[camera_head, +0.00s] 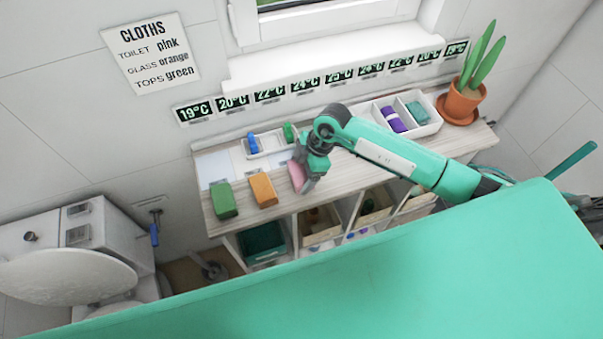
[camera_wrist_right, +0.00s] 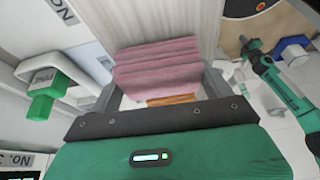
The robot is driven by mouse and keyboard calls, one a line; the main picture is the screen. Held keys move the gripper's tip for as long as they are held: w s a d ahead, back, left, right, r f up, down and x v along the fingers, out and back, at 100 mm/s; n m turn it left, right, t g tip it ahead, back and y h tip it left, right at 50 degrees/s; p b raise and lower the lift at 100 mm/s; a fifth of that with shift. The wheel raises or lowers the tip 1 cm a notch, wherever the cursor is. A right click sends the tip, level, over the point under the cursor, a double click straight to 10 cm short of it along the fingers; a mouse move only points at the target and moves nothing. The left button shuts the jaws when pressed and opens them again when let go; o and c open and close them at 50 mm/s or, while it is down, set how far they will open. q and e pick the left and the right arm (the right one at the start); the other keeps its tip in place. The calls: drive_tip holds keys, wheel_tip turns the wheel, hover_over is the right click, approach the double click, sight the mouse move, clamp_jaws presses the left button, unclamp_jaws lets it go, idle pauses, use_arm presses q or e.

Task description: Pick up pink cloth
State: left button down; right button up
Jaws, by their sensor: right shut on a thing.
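The pink cloth (camera_head: 296,176) is at the front edge of the wooden shelf top, to the right of the orange cloth. In the right wrist view the folded pink cloth (camera_wrist_right: 158,68) sits between the two fingers. My right gripper (camera_head: 304,182) is shut on it from above; I cannot tell whether the cloth still touches the shelf top. The orange cloth (camera_head: 263,190) and green cloth (camera_head: 223,200) lie to its left. A bit of orange (camera_wrist_right: 172,99) shows behind the pink cloth in the wrist view. My left gripper is not in view.
A white tray (camera_head: 268,154) with blue and green bottles stands behind the gripper. Another tray (camera_head: 436,121) holds purple and teal items, near a potted plant (camera_head: 461,103). A toilet (camera_head: 70,275) stands at the left. A wall sign (camera_head: 150,52) lists cloth colours.

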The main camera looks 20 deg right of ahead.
sight(301, 171)
wheel_tip(301, 171, up, 19)
drive_tip(key=b, duration=0.4)
drive_tip(key=shift+f, duration=0.15)
drive_tip(key=shift+o, duration=0.9)
drive_tip(key=shift+c, duration=0.5)
